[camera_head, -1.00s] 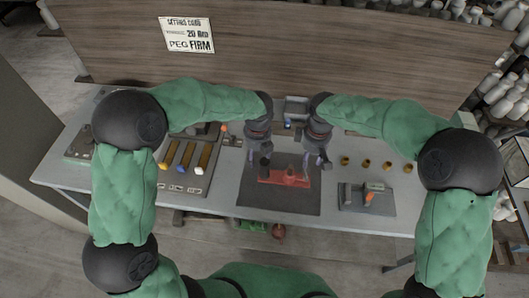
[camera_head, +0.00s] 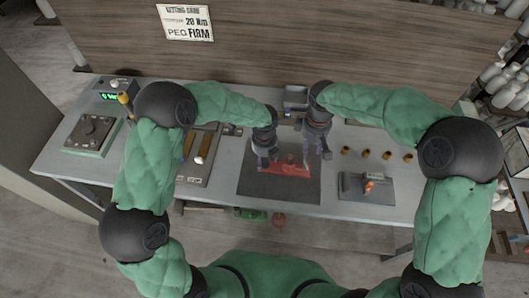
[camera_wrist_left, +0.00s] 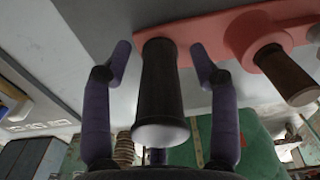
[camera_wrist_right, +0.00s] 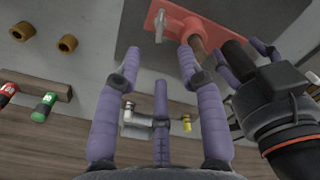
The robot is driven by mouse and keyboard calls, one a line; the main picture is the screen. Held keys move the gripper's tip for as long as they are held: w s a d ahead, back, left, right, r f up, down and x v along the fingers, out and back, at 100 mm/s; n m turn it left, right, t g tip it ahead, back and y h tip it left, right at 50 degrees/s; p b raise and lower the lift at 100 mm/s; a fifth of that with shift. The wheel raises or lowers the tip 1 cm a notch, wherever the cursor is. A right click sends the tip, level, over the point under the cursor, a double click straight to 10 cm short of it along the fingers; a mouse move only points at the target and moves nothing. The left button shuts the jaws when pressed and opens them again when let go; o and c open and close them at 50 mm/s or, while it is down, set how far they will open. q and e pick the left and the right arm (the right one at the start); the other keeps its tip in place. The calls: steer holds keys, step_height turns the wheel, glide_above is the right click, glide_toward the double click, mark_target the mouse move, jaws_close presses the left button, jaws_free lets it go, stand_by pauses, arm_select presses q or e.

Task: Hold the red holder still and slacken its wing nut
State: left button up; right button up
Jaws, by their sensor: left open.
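The red holder (camera_head: 283,169) lies on a dark mat. In the left wrist view it (camera_wrist_left: 205,28) carries an upright black handle (camera_wrist_left: 160,85) and a brown cylinder (camera_wrist_left: 285,75). My left gripper (camera_head: 266,161) is open, with its fingers on either side of the black handle and gaps visible. In the right wrist view a grey piece that looks like the wing nut (camera_wrist_right: 160,25) sits at one end of the holder. My right gripper (camera_wrist_right: 172,52) is open and empty just short of it. In the head view the arms partly hide the holder.
The dark mat (camera_head: 255,192) lies mid-table. Several brown rings (camera_head: 365,153) and a grey tray (camera_head: 350,195) with an orange-tipped part are to the right. A tool board (camera_head: 190,180) and a plated device (camera_head: 93,132) are to the left. A sign (camera_head: 186,22) hangs on the back panel.

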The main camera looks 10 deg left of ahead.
mark_target(306, 164)
arm_select(q)
steer(key=shift+f, duration=0.3)
jaws_close()
arm_select(e)
steer(key=m, duration=0.2)
steer(key=r+m, duration=0.1)
steer(key=m, duration=0.1)
steer(key=shift+d+r, duration=0.1)
steer(key=shift+r, duration=0.05)
step_height(306, 164, down, 11)
steer(key=m, duration=0.3)
steer(key=shift+d+m, duration=0.1)
steer(key=shift+m, duration=0.2)
stand_by(0.3)
jaws_close()
